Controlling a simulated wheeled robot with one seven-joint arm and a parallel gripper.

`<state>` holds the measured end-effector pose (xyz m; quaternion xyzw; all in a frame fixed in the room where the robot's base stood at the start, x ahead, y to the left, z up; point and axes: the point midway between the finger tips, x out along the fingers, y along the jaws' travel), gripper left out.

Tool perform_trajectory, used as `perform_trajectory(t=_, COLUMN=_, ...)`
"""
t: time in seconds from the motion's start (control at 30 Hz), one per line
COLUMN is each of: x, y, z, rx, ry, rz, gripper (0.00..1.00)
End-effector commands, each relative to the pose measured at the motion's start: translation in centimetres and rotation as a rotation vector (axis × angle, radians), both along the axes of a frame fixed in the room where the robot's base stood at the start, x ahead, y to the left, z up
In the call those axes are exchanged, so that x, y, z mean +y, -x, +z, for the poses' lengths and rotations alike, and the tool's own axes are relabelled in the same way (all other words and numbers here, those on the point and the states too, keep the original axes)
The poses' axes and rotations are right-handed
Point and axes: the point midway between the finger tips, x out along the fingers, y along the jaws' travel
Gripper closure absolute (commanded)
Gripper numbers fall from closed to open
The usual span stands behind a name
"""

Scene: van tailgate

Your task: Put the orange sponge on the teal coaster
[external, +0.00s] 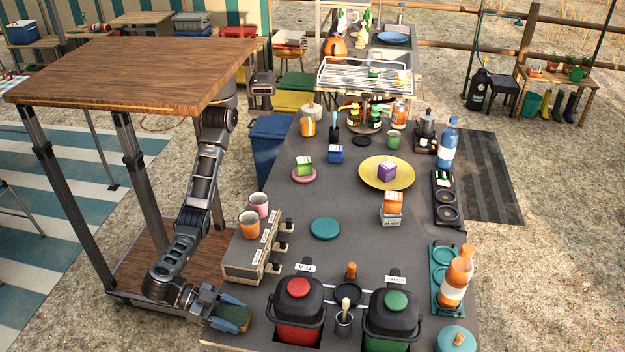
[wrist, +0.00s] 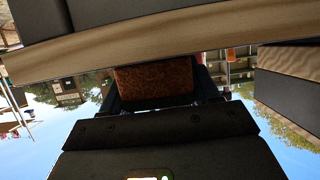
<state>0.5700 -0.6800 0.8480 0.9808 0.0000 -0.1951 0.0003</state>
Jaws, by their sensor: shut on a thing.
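My gripper (external: 228,312) is low at the near left corner of the tailgate table, left of the red-lidded container. The teal coaster (external: 325,229) lies flat and bare on the grey table, up and to the right of the gripper.
A box rack (external: 247,262) with knobs, carrying two cups, stands between gripper and coaster. A red-lidded container (external: 298,312) and a green-lidded container (external: 391,318) stand at the front. An orange-and-white box stack (external: 392,209) stands right of the coaster. Table around the coaster is clear.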

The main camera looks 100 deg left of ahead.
Motion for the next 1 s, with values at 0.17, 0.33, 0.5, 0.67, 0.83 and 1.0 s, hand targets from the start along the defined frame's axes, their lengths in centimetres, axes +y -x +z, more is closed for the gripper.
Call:
perform_trajectory(t=0.17, x=0.0, y=0.0, z=-0.2, rx=0.0, ry=0.0, rz=0.001, gripper=0.29)
perform_trajectory(t=0.33, x=0.0, y=0.0, z=-0.2, rx=0.0, ry=0.0, rz=0.001, gripper=0.14)
perform_trajectory(t=0.5, x=0.0, y=0.0, z=-0.2, rx=0.0, ry=0.0, rz=0.001, gripper=0.14)
perform_trajectory(t=0.67, x=0.0, y=0.1, z=-0.2, rx=0.001, ry=-0.001, rz=0.0, gripper=0.14)
perform_trajectory(t=0.83, x=0.0, y=2.0, z=0.8, rx=-0.002, ry=-0.001, rz=-0.001, gripper=0.14)
perform_trajectory(t=1.0, x=0.5, y=4.8, z=1.7, rx=-0.002, ry=-0.001, rz=-0.001, gripper=0.14)
